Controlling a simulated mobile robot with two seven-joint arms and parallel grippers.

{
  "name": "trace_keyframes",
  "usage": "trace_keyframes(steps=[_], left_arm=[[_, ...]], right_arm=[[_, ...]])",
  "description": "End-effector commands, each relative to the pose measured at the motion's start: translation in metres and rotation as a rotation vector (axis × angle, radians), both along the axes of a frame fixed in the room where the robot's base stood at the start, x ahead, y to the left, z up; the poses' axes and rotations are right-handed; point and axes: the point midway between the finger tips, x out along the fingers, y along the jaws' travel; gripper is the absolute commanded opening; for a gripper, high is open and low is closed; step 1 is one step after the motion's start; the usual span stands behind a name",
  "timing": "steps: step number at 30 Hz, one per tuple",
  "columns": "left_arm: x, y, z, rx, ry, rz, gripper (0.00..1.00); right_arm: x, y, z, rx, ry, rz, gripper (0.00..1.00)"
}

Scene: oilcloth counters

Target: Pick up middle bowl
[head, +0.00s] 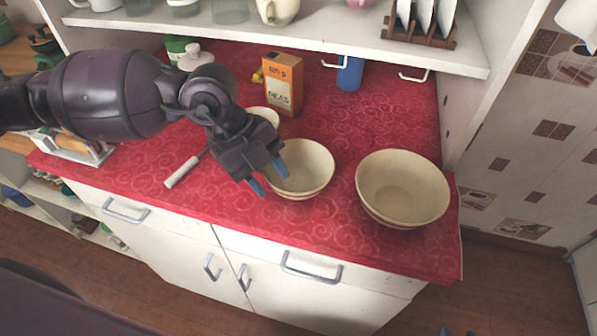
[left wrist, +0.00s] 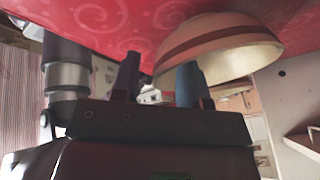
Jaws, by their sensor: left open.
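The middle bowl (head: 312,172) is cream, with a brown band showing in the left wrist view (left wrist: 215,38). It stands upright on the red counter, between a smaller, partly hidden bowl (head: 266,114) and a larger bowl (head: 403,187). My left gripper (head: 270,178) is open at the middle bowl's near-left rim. One blue finger appears over the bowl's inside and the other outside it; contact cannot be told. The fingers also show in the left wrist view (left wrist: 158,82). Small bluish tips at the head view's bottom edge may be my right gripper (head: 458,332), too cut off to tell.
An orange box (head: 283,84) and a blue cylinder (head: 350,74) stand behind the bowls, near the overhanging white shelf (head: 330,40). A white-handled utensil (head: 183,171) lies left of the gripper. Counter (head: 340,245) in front of the bowls is clear.

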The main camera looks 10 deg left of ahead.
Motion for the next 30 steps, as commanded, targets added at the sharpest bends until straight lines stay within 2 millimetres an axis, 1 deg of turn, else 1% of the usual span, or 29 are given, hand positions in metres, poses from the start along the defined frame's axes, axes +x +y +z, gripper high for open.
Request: trace_keyframes(steps=[1,4,12,13,18,21,30], left_arm=[[-0.0006,-0.0035,-0.0070,-0.002,0.004,-0.001,0.40],[-0.0005,-0.0065,-0.0132,0.000,0.002,0.000,0.40],[-0.0009,-0.0076,-0.0147,-0.001,0.001,0.001,0.40],[-0.0008,-0.0076,-0.0146,-0.001,0.001,0.001,0.39],[-0.0009,-0.0075,-0.0146,-0.001,0.001,0.001,0.13],[-0.0009,-0.0075,-0.0146,-0.001,0.001,0.001,0.00],[-0.0009,-0.0076,-0.0145,-0.001,0.001,0.001,0.00]], right_arm=[[0.0000,0.0005,-0.0023,0.001,0.002,0.000,0.42],[0.0006,0.0013,-0.0031,0.004,0.003,-0.002,0.42],[0.0012,0.0022,-0.0025,0.005,0.001,-0.003,0.42],[0.0013,0.0022,-0.0025,0.005,0.001,-0.003,0.42],[0.0013,0.0022,-0.0025,0.005,0.001,-0.003,0.42],[0.0013,0.0021,-0.0025,0.005,0.001,-0.002,0.42],[0.0010,0.0006,-0.0027,0.001,0.002,0.001,0.42]])
